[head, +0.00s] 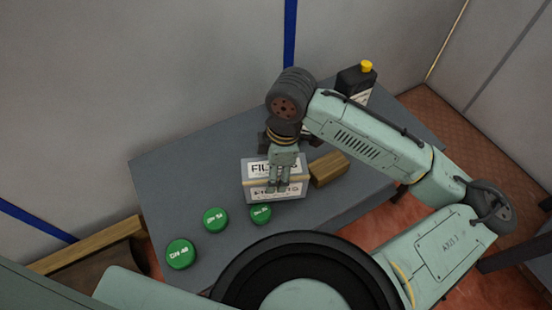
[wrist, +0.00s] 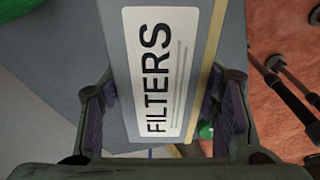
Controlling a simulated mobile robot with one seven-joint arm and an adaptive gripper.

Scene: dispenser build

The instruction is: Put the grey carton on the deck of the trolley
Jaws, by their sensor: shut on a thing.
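The grey carton (head: 246,184) has a white "FILTERS" label and a tan stripe; it is over the grey table in the head view. My gripper (head: 277,186) reaches down onto it from above and is shut on it. In the wrist view the carton (wrist: 117,70) fills the middle, between the two dark fingers, with its label facing the camera. I cannot tell whether its underside touches the table. I cannot make out the trolley's deck for certain in either view.
The grey table (head: 160,170) also holds a brown block (head: 328,169) just right of the carton, green-lidded round containers (head: 181,254) at front left, and a dark bottle with a yellow cap (head: 367,67) behind my arm. A wooden-edged thing (head: 100,243) stands at left.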

